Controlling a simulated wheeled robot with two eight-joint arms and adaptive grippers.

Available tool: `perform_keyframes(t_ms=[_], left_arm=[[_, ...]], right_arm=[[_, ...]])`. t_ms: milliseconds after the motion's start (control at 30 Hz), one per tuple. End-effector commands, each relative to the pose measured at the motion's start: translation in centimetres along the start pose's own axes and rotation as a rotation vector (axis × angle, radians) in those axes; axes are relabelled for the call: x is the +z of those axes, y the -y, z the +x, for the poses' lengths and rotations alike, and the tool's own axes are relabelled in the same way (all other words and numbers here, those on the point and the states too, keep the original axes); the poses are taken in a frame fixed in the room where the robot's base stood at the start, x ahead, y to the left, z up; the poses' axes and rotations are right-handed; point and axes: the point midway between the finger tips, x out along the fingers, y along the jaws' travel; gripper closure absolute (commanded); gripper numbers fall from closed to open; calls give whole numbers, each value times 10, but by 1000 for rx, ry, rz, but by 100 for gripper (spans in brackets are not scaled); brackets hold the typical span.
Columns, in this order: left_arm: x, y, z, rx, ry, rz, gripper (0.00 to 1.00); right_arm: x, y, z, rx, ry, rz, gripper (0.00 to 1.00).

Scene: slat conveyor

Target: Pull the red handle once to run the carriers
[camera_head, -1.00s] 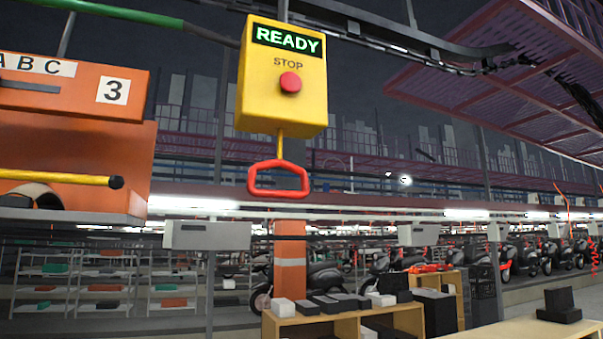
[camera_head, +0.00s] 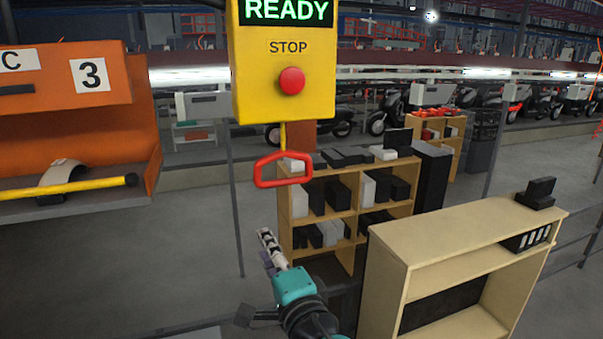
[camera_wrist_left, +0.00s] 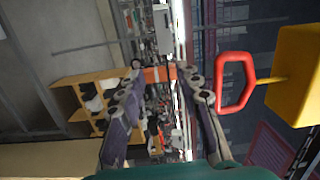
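The red handle (camera_head: 283,170) is a closed loop hanging on a short yellow rod under the yellow box (camera_head: 284,75). The box reads READY in green above the word STOP and a red button (camera_head: 292,81). My left gripper (camera_head: 266,240) is below the handle, pointing up, apart from it. In the left wrist view my left gripper (camera_wrist_left: 163,75) has its two fingers spread with nothing gripped between them. The handle (camera_wrist_left: 235,82) shows there just right of the right finger, outside the gap. My right gripper is not in view.
An orange station (camera_head: 110,130) marked 3, with a yellow bar (camera_head: 85,188), stands at the left. A wooden shelf (camera_head: 345,170) with dark and white boxes stands behind the handle. A pale wooden cabinet (camera_head: 465,235) is at the lower right. The space around the handle looks clear.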

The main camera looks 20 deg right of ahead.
Motion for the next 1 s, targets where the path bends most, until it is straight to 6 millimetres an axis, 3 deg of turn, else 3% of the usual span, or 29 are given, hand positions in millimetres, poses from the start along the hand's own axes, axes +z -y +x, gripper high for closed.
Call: perform_keyframes(t_ms=[33, 100, 233, 367, 800, 1000], left_arm=[[-20, 30, -8, -35, -30, 16, 66], [-38, 51, -16, -80, -58, 36, 66], [-56, 72, -25, -129, -86, 54, 66], [-62, 76, -18, -143, -91, 60, 66], [-68, 86, 60, -141, -90, 60, 66], [-69, 87, 71, -141, -92, 59, 66]], right_arm=[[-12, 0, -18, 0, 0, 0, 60], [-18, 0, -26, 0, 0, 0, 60], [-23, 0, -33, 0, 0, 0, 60], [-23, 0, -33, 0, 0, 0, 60], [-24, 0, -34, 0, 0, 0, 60], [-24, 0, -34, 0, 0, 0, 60]])
